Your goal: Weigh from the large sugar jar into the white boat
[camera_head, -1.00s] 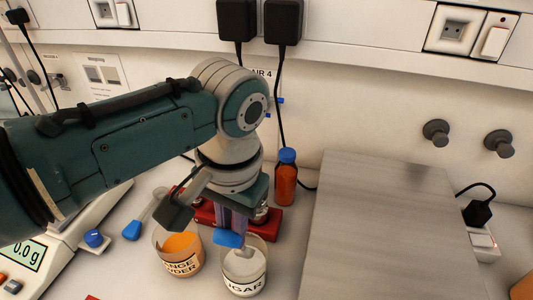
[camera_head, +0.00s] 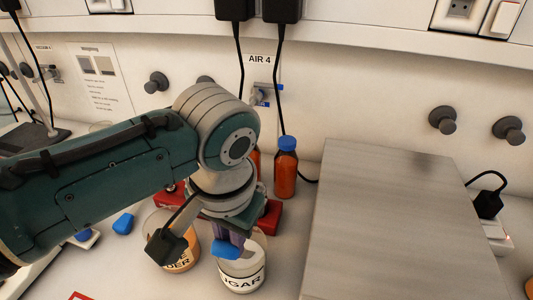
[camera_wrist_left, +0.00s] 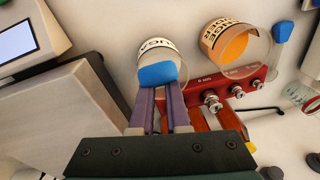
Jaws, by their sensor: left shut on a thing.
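The sugar jar (camera_head: 243,275), a clear tub with a white label and pale contents, stands on the bench in front of the red rack. It also shows in the wrist view (camera_wrist_left: 158,52). My left gripper (camera_head: 230,238) is over the jar's mouth, pointing down. Its purple fingers (camera_wrist_left: 163,110) are shut on a blue-handled scoop (camera_head: 226,250), whose blue end also shows in the wrist view (camera_wrist_left: 157,74). The scoop's lower part is hidden, so I cannot tell whether it touches the sugar. I cannot make out a white boat. My right gripper is not in view.
The orange powder jar (camera_head: 181,257) stands close left of the sugar jar. Behind are the red rack (camera_head: 268,218) and an orange bottle with a blue cap (camera_head: 286,172). A large steel-topped box (camera_head: 395,230) fills the right. Another blue handle (camera_head: 123,223) lies at left.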

